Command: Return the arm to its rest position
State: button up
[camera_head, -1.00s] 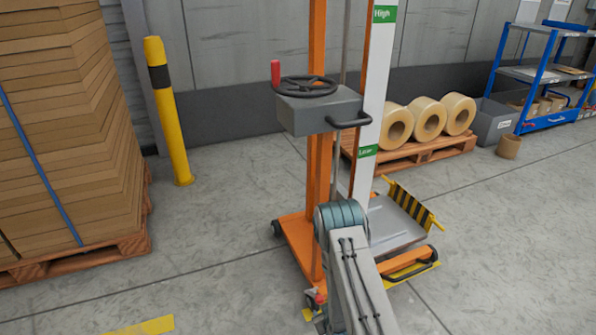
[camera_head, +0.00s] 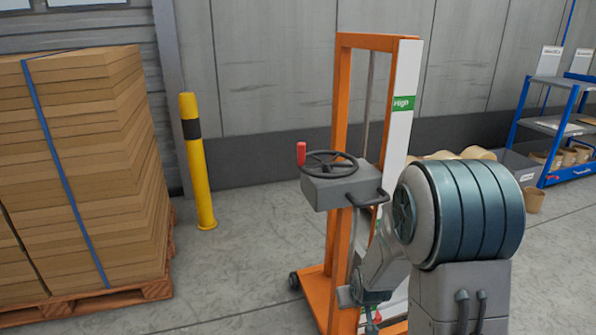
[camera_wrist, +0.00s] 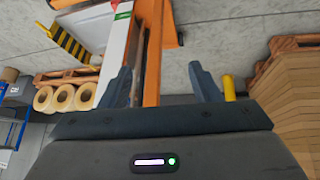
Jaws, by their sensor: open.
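My arm (camera_head: 470,215) rises large in the lower right of the head view, its thick ribbed joint close to the camera. It covers the lower part of the orange lift. My gripper (camera_wrist: 163,85) shows in the wrist view with its two dark fingers spread wide and nothing between them. The wrist picture is upside down, and the lift's orange mast lies beyond the fingers, apart from them. In the head view I cannot clearly make out the fingers.
The orange hand lift (camera_head: 340,130) with a black handwheel (camera_head: 330,163) stands just beyond my arm. A yellow post (camera_head: 198,165) and a pallet of stacked cardboard (camera_head: 95,180) are to the left. A blue shelf (camera_head: 555,125) stands at right. The floor between post and lift is clear.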

jog(key=s+r+m+g+p, duration=0.1)
jog(key=s+r+p, duration=0.4)
jog(key=s+r, duration=0.6)
jog(key=s+r+m+g+p, duration=0.1)
jog(key=s+r+p, duration=0.5)
jog(key=s+r, duration=0.6)
notch_tip(320, 180, up, 6)
jog(key=shift+s+r+g, duration=0.2)
jog(key=shift+s+g, duration=0.05)
jog(key=shift+g, duration=0.55)
